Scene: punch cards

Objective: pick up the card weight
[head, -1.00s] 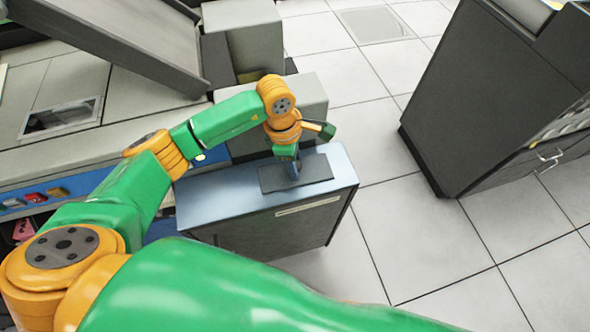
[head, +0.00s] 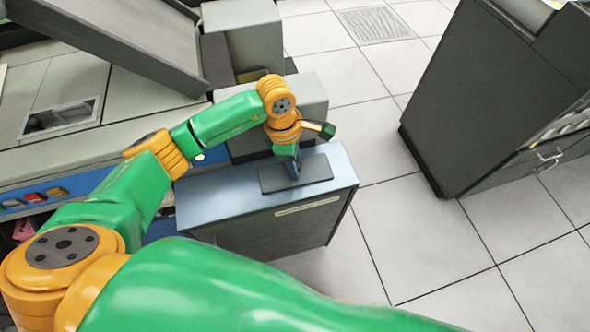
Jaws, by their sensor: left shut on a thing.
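A dark grey flat slab, which I take to be the card weight (head: 316,171), lies on the blue-grey top of a low cabinet (head: 220,195) in the middle of the head view. My left gripper (head: 293,172) comes down from above onto the middle of the slab. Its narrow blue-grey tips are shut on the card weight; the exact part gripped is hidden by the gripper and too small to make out. The slab looks flat, and I see no clear gap under it. My right gripper is not in view.
A tall dark cabinet (head: 490,100) with a metal handle stands at the right. Open tiled floor (head: 400,220) lies between the two cabinets. A grey box (head: 300,98) stands behind the low cabinet. A machine with a sloping chute (head: 130,40) fills the left back.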

